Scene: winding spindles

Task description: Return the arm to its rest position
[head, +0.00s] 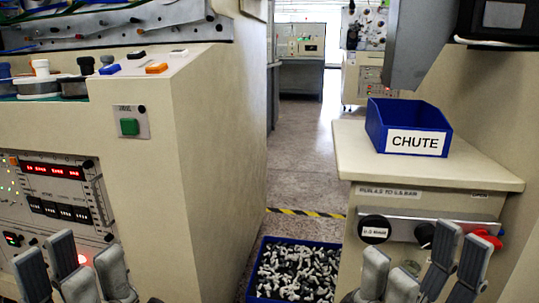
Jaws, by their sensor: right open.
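My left gripper (72,268) is at the bottom left edge, with its grey fingers pointing up and spread apart. It is in front of the left machine's control panel and holds nothing that I can see. My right gripper (422,268) is at the bottom right, open and empty, with its grey fingers apart. It is in front of the right-hand cabinet (350,150), below the blue chute bin (414,143). The lower parts of both grippers are cut off by the frame, and most of both arms is out of view.
A blue floor crate (292,242) of black and white pieces sits between the cabinets. The left machine (208,140) has a lit panel and a green button (129,127). Knobs and a red part (488,238) stick out near my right gripper. The aisle floor behind is clear.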

